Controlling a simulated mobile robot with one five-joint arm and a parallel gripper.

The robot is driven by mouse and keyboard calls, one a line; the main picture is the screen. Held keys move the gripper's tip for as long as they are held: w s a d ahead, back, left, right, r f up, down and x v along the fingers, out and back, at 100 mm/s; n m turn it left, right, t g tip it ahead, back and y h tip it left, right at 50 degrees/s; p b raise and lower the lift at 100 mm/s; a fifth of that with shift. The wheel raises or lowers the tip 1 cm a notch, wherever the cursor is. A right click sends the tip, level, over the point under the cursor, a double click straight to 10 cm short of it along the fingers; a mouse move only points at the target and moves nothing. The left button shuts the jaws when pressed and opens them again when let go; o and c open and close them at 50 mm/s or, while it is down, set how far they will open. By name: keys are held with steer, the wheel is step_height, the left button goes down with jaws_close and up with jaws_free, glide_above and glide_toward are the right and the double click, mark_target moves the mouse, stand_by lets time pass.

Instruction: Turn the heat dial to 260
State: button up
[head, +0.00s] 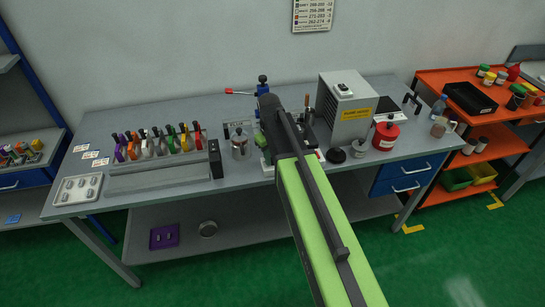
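I cannot make out a heat dial or its numbers for certain. A light grey box (340,115) with a yellow label (356,114) stands on the workbench (240,190), right of my arm. A small black-and-white part (343,88) sits on its top; I cannot tell what it is. My arm reaches up from the lower right over the bench. My gripper (269,104) is at its far end, left of the grey box and near a blue-and-black device (262,84). Its fingers cannot be told apart, and my arm hides part of the device.
A rack of coloured-handled tools (155,145), a metal pot (239,143) and a grey tray (77,189) are on the left. A red can (385,135) stands right of the box. An orange cart (490,120) is farther right. A wall chart (313,15) lists number ranges.

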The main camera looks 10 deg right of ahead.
steer(key=o, duration=0.4)
steer(key=shift+r, duration=0.15)
steer(key=r+p, duration=1.1)
steer(key=a+r+p, duration=0.1)
steer(key=r+p, duration=0.5)
steer(key=shift+s, duration=0.2)
steer(key=s+f+m+b, duration=0.1)
steer(key=s+f+b, duration=0.2)
steer(key=s+f, duration=0.1)
steer(key=s+f+m+b, duration=0.2)
steer(key=s+f+b, duration=0.1)
steer(key=s+b, duration=0.1)
steer(key=s+f+m+b, duration=0.1)
steer(key=s+f+b, duration=0.3)
steer(key=s, duration=0.1)
steer(key=shift+s+d+f+m+y, duration=0.3)
steer(key=shift+s+d+f+m, duration=0.05)
steer(key=shift+s+m, duration=0.05)
